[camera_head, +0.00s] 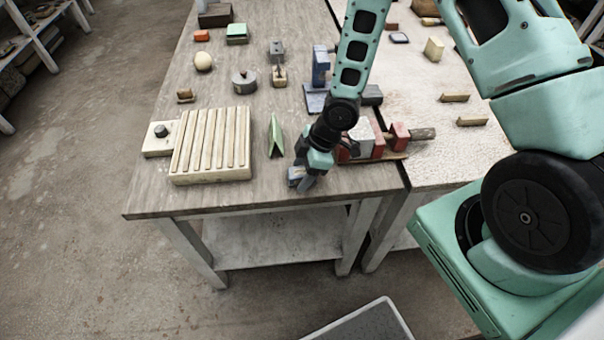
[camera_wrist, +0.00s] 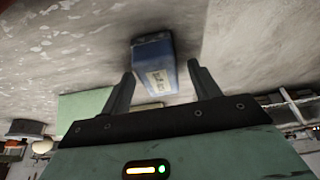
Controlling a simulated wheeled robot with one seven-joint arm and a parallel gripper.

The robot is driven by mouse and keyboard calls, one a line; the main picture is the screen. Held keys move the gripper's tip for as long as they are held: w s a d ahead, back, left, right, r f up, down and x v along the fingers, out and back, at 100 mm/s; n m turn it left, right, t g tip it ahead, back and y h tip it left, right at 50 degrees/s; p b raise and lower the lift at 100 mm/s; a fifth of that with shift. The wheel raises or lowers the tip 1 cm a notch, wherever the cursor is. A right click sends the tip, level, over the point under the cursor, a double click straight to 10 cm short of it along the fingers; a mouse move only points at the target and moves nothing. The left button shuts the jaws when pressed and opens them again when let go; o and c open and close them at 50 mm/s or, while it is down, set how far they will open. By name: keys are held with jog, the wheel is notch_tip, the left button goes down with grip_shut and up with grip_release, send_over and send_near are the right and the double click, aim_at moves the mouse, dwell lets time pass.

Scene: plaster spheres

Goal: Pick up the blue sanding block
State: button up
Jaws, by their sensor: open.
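The blue sanding block (camera_wrist: 154,64) lies near the front edge of the wooden table, just in front of my gripper's fingers; a pale label shows on it in the wrist view. In the head view only a small part of the block (camera_head: 295,174) shows beside the fingers. My gripper (camera_wrist: 163,84) is open, with one finger on each side of the block's near end. In the head view my gripper (camera_head: 304,182) points down at the table's front edge. I cannot tell whether the fingers touch the block.
A folded green piece (camera_head: 275,136) stands left of my gripper, beside a slatted cream board (camera_head: 211,146). A red and white clamp-like object (camera_head: 366,140) lies close on the right. A blue upright tool (camera_head: 319,68) stands behind. The table's (camera_head: 150,195) front left corner is bare.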

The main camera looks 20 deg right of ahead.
aim_at(302, 171)
jog(key=shift+f, duration=0.15)
jog(key=c, duration=1.1)
notch_tip(302, 171, up, 10)
jog(key=shift+r+p, duration=0.1)
jog(key=shift+p, duration=0.7)
